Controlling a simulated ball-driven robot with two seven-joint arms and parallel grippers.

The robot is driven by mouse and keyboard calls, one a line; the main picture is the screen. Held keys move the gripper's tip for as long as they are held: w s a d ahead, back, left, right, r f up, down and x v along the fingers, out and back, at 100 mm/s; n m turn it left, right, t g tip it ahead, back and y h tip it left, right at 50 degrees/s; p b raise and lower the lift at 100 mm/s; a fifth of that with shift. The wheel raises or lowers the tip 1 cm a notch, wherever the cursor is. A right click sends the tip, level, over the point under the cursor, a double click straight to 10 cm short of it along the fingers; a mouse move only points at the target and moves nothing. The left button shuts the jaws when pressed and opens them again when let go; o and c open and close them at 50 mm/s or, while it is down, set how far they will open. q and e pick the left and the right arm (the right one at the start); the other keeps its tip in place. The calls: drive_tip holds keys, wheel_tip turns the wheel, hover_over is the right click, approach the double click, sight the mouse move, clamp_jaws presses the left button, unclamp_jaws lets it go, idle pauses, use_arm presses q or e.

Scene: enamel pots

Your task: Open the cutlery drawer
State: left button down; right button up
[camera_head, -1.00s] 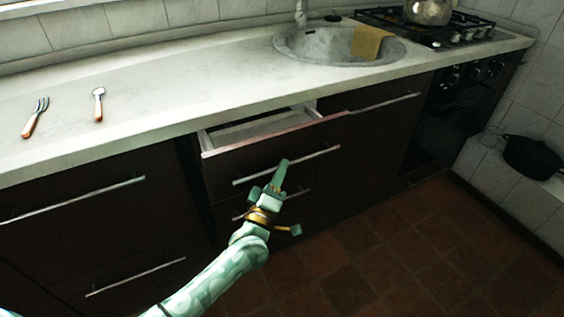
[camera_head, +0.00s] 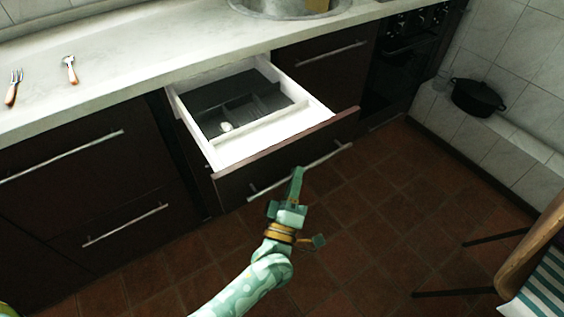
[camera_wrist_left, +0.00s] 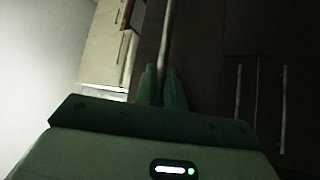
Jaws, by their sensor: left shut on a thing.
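The cutlery drawer (camera_head: 285,143) is pulled well out from under the counter in the head view. Its white inside shows a dark divided insert (camera_head: 238,108) with a small pale item (camera_head: 226,127) in it. My left gripper (camera_head: 297,176) is shut on the drawer's bar handle (camera_head: 262,193). In the left wrist view the handle bar (camera_wrist_left: 166,40) runs between the two fingers (camera_wrist_left: 162,82). My right gripper is in neither view.
A fork (camera_head: 13,87) and a spoon (camera_head: 70,69) lie on the pale counter (camera_head: 130,70). A chair (camera_head: 530,255) stands at the lower right. A black pot (camera_head: 477,97) sits on a tiled ledge. The floor in front is clear.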

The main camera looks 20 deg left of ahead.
use_arm(q)
drive_tip(key=s+d, duration=0.2)
drive_tip(key=shift+s+d+f, duration=0.1)
drive_tip(key=shift+d, duration=0.25)
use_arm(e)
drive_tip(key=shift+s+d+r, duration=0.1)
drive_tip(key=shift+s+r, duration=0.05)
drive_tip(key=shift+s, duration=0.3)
use_arm(q)
drive_tip(key=c, duration=1.8)
unclamp_jaws()
drive_tip(key=shift+o, duration=0.2)
drive_tip(key=p+v, duration=0.1)
drive_tip(key=v, duration=1.5)
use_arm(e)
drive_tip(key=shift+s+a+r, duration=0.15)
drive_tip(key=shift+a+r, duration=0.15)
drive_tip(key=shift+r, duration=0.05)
